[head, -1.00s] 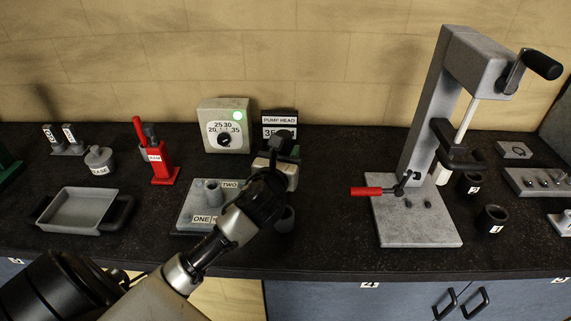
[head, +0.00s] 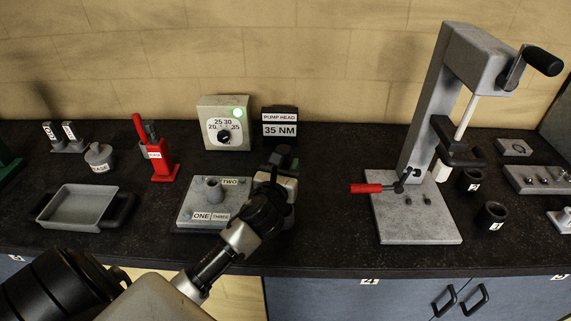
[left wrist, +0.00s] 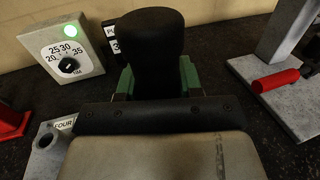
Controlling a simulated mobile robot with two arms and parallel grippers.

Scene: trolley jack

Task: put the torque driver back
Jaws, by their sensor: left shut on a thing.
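The torque driver shows as a thick black rounded handle (left wrist: 152,45) in the left wrist view, standing up between green finger pads. My left gripper (left wrist: 158,82) is shut on it. In the head view the gripper (head: 280,172) is over the right end of the grey plate (head: 190,215) labelled ONE, TWO, THREE. The dark handle top (head: 285,154) just shows there. The driver's lower end is hidden behind my gripper, so I cannot tell whether it touches the plate. My right gripper is not in view.
Behind stand the dial box (head: 223,122) with a lit green lamp and the PUMP HEAD 35 NM sign (head: 280,122). A red stand (head: 160,160) and grey tray (head: 75,208) are left. The tall press (head: 420,140), with its red-handled lever (head: 367,188), is right.

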